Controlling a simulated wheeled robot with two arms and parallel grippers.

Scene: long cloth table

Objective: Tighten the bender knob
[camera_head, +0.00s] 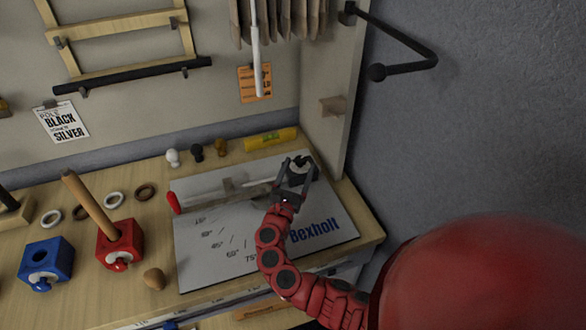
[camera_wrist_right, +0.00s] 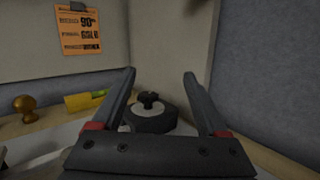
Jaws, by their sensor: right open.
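The bender lies on a light board marked "Bexholt" (camera_head: 325,228) at the right of the table. Its black knob (camera_wrist_right: 148,100) sits on a round dark base (camera_wrist_right: 150,118), seen between my right gripper's fingers in the wrist view. In the head view the dark knob part (camera_head: 301,161) shows just beyond the fingertips. My right gripper (camera_head: 294,172) is open, with a finger on either side of the knob's line; it also shows in the wrist view (camera_wrist_right: 158,78). I cannot tell whether it touches anything. The bender's lever has a red grip (camera_head: 173,203). My left gripper is not in view.
A yellow level (camera_head: 270,139) and white, black and brown knobs (camera_head: 197,153) stand along the back. A red block with a wooden rod (camera_head: 120,245), a blue block (camera_head: 47,263) and several rings lie left. A side panel (camera_head: 335,100) rises close behind the knob.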

